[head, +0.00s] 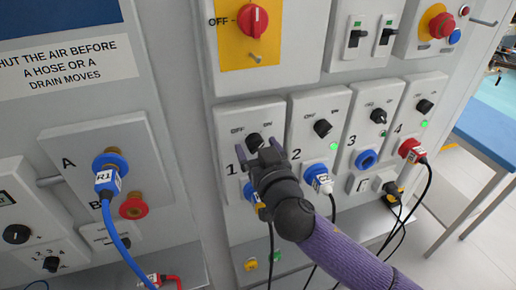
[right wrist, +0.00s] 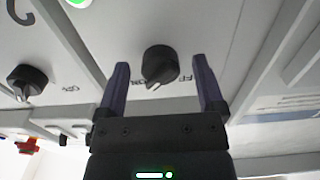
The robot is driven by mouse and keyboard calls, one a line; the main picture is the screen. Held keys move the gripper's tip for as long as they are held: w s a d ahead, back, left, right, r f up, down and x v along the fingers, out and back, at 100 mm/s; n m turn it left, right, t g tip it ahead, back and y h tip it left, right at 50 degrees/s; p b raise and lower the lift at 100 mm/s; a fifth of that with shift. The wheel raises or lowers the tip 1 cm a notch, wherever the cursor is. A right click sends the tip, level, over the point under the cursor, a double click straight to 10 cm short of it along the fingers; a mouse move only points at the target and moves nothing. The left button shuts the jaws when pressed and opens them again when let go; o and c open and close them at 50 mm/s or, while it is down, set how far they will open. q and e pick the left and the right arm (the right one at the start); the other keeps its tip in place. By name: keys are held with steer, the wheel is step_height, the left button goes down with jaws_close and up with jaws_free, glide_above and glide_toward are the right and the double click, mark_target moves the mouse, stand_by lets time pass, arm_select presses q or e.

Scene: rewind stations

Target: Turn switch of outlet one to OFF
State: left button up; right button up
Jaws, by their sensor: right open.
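The outlet one switch (head: 254,141) is a black round knob on the white panel marked 1, with OFF printed to its left and ON to its right. In the right wrist view the knob (right wrist: 160,64) sits between the two fingers; its white mark points down and slightly left, towards the ON side of the upside-down lettering. My right gripper (head: 256,150) is open, with one finger on each side of the knob and gaps visible in the wrist view. Its body hides the lower part of panel 1. My left gripper is not in view.
Outlet two's knob (head: 322,127) is close on the right, with outlet three's knob (head: 378,116) and outlet four's knob (head: 424,106) beyond. A red switch (head: 252,20) on yellow is above. Blue (head: 119,235) and black cables hang from plugs below.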

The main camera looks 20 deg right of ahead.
steer(key=shift+c, duration=1)
jaws_close()
